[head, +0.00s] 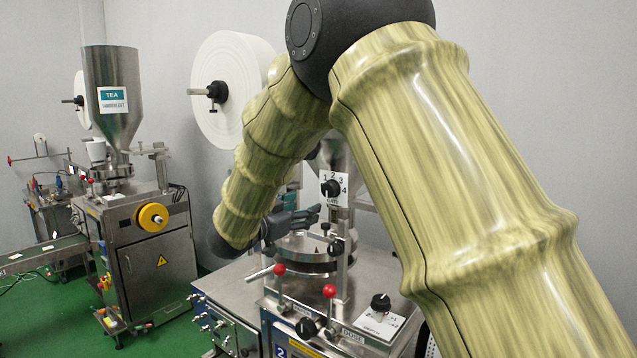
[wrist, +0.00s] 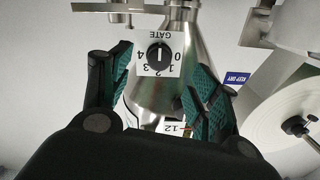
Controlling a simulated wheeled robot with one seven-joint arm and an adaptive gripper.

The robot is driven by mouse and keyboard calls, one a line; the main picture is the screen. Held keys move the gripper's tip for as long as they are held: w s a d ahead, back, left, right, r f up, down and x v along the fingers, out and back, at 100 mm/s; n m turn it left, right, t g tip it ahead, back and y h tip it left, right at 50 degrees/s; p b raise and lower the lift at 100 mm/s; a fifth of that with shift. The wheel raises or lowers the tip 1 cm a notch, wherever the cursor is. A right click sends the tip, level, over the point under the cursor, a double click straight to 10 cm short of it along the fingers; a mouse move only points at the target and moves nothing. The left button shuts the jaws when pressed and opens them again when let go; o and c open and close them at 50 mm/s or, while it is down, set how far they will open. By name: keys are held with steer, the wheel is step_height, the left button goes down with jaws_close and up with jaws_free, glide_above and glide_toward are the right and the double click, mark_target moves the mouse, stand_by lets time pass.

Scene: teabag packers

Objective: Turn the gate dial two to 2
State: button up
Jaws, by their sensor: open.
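The gate dial two, a black round knob (head: 331,188) on a white plate marked GATE with numbers, sits on the steel hopper in the head view. In the wrist view the knob (wrist: 159,57) and its plate appear upside down, between my fingertips in the picture. A white mark on the knob stands vertical there; which number it points to is hard to tell. My gripper (head: 312,212) is below and left of the dial in the head view. In the wrist view my gripper (wrist: 157,66) has its teal-padded fingers spread apart, with nothing between them that they touch.
Red-knobbed levers (head: 329,291) and another black dial (head: 380,302) stand on the machine top below. A second machine with a TEA hopper (head: 112,85) stands left. My arm covers much of the right.

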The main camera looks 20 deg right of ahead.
mark_target(327, 190)
steer(key=w+d+r+p, duration=0.1)
steer(key=d, duration=0.1)
steer(key=w+d+p, duration=0.2)
steer(key=w+d+r+p, duration=0.1)
steer(key=w+d, duration=0.1)
steer(key=shift+w+d+r+p, duration=0.15)
steer(key=shift+d+r+p, duration=0.15)
steer(key=shift+d+r, duration=0.05)
steer(key=shift+w+d+f+p, duration=0.1)
steer(key=shift+w+d+p, duration=0.25)
steer(key=shift+d, duration=0.25)
steer(key=shift+w+d+f, duration=0.15)
steer(key=shift+w+d, duration=0.05)
steer(key=shift+w, duration=0.15)
steer(key=shift+s, duration=0.15)
steer(key=shift+c, duration=0.2)
steer(key=c, duration=1)
